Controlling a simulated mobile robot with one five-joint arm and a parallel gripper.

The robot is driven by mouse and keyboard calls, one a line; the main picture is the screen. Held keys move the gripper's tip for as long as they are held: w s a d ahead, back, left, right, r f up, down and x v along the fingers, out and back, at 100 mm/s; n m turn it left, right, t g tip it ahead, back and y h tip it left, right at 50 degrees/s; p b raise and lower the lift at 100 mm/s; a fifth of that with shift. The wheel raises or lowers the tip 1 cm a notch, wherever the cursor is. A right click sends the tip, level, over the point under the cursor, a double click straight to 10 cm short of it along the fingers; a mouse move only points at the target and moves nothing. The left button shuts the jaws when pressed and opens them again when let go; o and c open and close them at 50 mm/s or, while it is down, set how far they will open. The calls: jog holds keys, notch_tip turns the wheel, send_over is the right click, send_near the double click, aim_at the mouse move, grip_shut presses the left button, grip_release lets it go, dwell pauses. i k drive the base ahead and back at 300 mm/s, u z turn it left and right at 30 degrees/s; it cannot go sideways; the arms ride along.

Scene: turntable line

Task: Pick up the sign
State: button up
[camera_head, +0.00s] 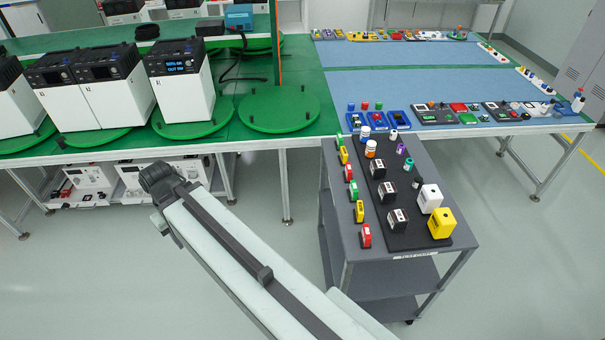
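Several small upright blocks in green, yellow and red, which look like little signs, stand in a row along the left edge of the grey cart (345,225). A red one (366,236) is nearest the front, with a yellow one (359,212) and a green one (353,190) behind it. I cannot tell which is the task's sign. My arm reaches from the bottom edge up and left, ending in a dark joint in front of the green bench. My gripper is not in view.
White power units (183,88) stand on green turntables on the green bench (300,147) at left. An empty turntable (279,112) is beside them. A blue-matted table (430,90) at right holds several small parts. The cart's dark tray carries bottles and blocks, including a yellow one (441,224).

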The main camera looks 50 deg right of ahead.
aim_at(347, 173)
jog(key=u, duration=0.3)
jog(key=i, duration=1)
jog(key=z, duration=0.1)
